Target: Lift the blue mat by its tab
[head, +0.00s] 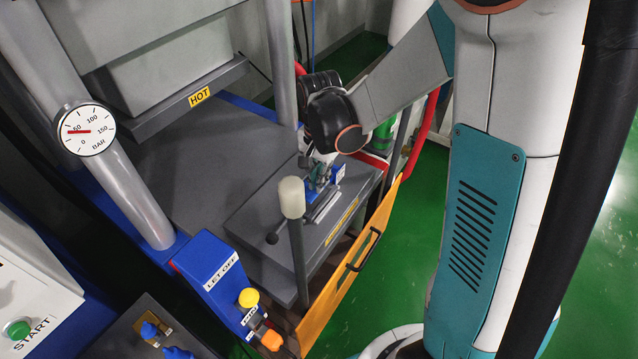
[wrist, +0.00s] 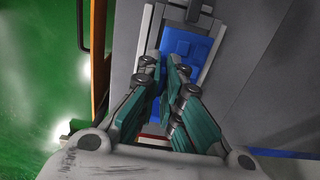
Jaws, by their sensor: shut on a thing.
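The blue mat (wrist: 187,44) lies in a narrow pale metal frame on a grey plate in the wrist view. In the head view only small blue pieces (head: 314,186) show below my arm. My gripper (wrist: 165,72) has two teal-padded fingers over the near end of the mat. It is shut on the mat's near end. The tab is hidden between the fingers, so its shape cannot be seen. In the head view my gripper (head: 323,165) is mostly hidden behind the dark wrist joint.
A press with a HOT label (head: 200,96) overhangs the grey bed at the back left. A pale-knobbed lever (head: 292,198) stands in front of the plate. An orange door (head: 340,275) with a black handle is along the right edge. Green floor is clear beyond.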

